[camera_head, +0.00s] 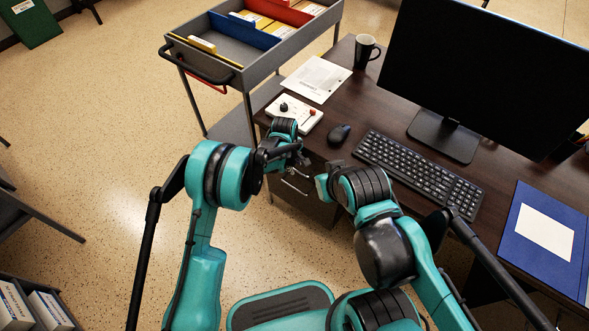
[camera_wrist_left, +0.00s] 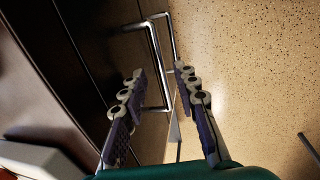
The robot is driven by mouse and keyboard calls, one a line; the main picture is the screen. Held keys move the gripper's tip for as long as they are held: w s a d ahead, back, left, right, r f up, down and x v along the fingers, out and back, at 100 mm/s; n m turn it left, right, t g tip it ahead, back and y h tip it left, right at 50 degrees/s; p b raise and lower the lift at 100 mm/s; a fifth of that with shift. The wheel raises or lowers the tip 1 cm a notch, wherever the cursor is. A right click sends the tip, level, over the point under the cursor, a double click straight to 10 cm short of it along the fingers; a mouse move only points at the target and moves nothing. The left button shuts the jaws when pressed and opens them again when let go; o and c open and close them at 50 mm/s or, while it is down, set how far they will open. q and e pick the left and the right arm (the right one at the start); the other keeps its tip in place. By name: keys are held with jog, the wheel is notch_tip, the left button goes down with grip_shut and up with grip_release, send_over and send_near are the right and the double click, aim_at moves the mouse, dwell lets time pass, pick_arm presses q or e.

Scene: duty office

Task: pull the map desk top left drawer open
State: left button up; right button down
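The map desk (camera_head: 395,105) has a dark drawer unit (camera_head: 318,208) under its left end, and its front looks shut. A metal handle (camera_head: 296,184) shows just below my left gripper (camera_head: 294,160). In the left wrist view, my left gripper (camera_wrist_left: 159,72) is open. A shiny bar handle (camera_wrist_left: 154,50) on the dark drawer front (camera_wrist_left: 100,50) reaches between its fingertips, with no clear contact. A second bar shows beside it. My right gripper (camera_head: 326,180) is close to the right of the left one; its fingers are too small and hidden to read.
A grey cart (camera_head: 240,80) with coloured compartments stands left of the desk. A control box (camera_head: 294,112), mouse (camera_head: 339,134), keyboard (camera_head: 420,172), mug (camera_head: 366,50) and monitor (camera_head: 480,70) are on the desk. Speckled floor (camera_head: 100,130) in front and left is mostly open.

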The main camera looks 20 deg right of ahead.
pick_arm(q)
jog(key=shift+w+d+f, duration=0.1)
jog(key=shift+d+f, duration=0.05)
jog(key=shift+f, duration=0.75)
grip_shut()
